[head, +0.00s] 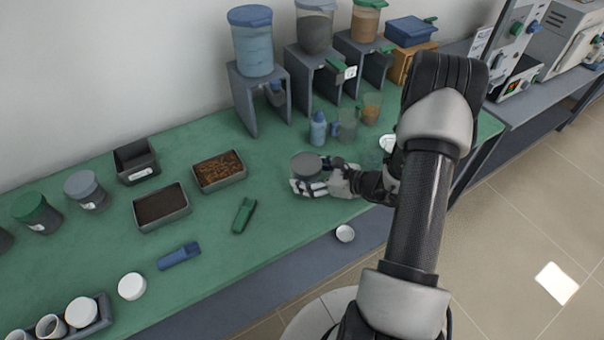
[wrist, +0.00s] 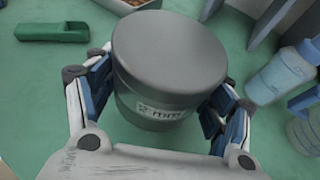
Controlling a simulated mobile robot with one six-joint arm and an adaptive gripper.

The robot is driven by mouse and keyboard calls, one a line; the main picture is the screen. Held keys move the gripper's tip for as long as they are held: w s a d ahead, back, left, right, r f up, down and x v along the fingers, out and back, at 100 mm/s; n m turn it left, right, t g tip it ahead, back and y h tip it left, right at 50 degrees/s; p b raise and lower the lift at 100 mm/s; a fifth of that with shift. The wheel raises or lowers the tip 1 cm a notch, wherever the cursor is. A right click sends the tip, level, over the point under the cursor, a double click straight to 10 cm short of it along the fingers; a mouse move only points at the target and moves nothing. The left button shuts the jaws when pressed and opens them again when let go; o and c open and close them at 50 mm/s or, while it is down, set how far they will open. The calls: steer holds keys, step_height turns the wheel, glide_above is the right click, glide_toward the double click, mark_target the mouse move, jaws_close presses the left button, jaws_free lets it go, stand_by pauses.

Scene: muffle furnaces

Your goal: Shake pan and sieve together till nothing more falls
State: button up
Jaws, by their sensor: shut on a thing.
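My gripper (wrist: 158,110) is shut around a dark grey round vessel (wrist: 170,60) with a smooth flat top and a label reading "2 mm", the stacked sieve and pan. The fingers press on both its sides. It stays level over the green bench, and in the head view the same sieve and pan (head: 306,163) show between the fingers of my gripper (head: 310,183). I cannot tell whether its base touches the bench. The inside is hidden under the flat top.
A tray of brown bits (head: 219,187), a tray of dark soil (head: 160,222) and a green scoop (head: 244,215) lie to the left. A blue bottle (head: 318,129) and beakers stand close behind. Dispensers on stands line the back.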

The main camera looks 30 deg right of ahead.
mark_target(308, 167)
steer(key=shift+a+b, duration=0.4)
steer(key=shift+a, duration=0.9)
steer(key=shift+d, duration=1.35)
steer(key=shift+r, duration=0.15)
steer(key=shift+a+r+p, duration=0.25)
steer(key=shift+r+p, duration=0.15)
steer(key=shift+r, duration=0.25)
steer(key=shift+a+r+p, duration=0.2)
steer(key=shift+r+p, duration=0.2)
steer(key=shift+r, duration=0.2)
steer(key=shift+a+r+p, duration=0.25)
steer(key=shift+r+p, duration=0.15)
steer(key=shift+r, duration=0.25)
steer(key=shift+a, duration=0.1)
